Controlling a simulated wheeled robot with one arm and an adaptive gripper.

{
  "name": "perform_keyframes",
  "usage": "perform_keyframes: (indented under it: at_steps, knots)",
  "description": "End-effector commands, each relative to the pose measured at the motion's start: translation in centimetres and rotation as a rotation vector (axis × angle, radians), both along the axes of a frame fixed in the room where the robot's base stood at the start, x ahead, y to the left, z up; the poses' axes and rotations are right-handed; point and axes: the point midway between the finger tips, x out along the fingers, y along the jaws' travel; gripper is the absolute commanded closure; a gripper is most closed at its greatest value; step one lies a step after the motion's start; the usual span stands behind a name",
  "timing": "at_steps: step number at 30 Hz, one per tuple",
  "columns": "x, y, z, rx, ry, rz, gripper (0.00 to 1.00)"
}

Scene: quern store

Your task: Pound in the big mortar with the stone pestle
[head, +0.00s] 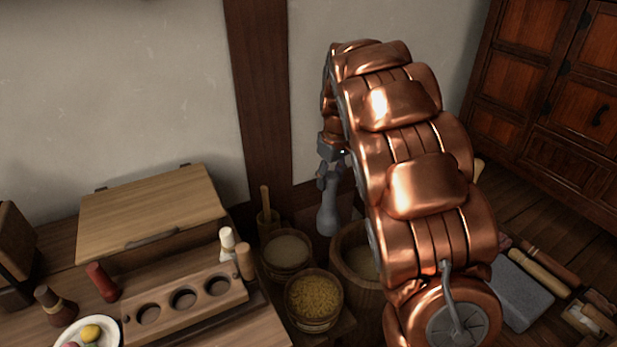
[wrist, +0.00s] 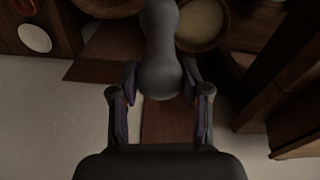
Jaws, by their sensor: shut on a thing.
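The stone pestle (head: 327,213) is grey and hangs upright from my gripper (head: 328,172) in the head view. Its thick lower end is beside and above the left rim of the big mortar (head: 347,276). The mortar is a wooden tub with pale stuff inside, and my arm hides its right part. In the wrist view my gripper (wrist: 160,92) is shut on the pestle (wrist: 158,62), with one finger on each side of it. A round wooden vessel with pale contents (wrist: 200,22), perhaps the mortar, shows right of the pestle's far end there.
Left of the mortar stand a bowl of yellow grains (head: 314,299), a bowl of pale grains (head: 287,250) and a small pot with a stick (head: 267,215). A wooden rack with round holes (head: 185,298) and a lidded box (head: 150,215) are farther left. A grey slab (head: 522,292) lies at right.

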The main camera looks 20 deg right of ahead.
Motion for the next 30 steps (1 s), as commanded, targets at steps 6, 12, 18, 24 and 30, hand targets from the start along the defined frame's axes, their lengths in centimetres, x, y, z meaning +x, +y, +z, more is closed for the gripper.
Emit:
perform_keyframes:
  at_steps: [6,12,18,24,30]
  knots:
    - [-1.0,-4.4,-1.7,0.003,-0.002,0.115,1.00]
    - [-2.2,-8.3,-3.1,0.005,-0.006,0.223,1.00]
    - [-3.6,-11.6,-4.4,0.008,-0.012,0.323,1.00]
    - [-4.6,-13.7,-5.2,0.007,-0.016,0.390,1.00]
    - [-5.0,-14.4,-5.7,0.008,-0.017,0.415,1.00]
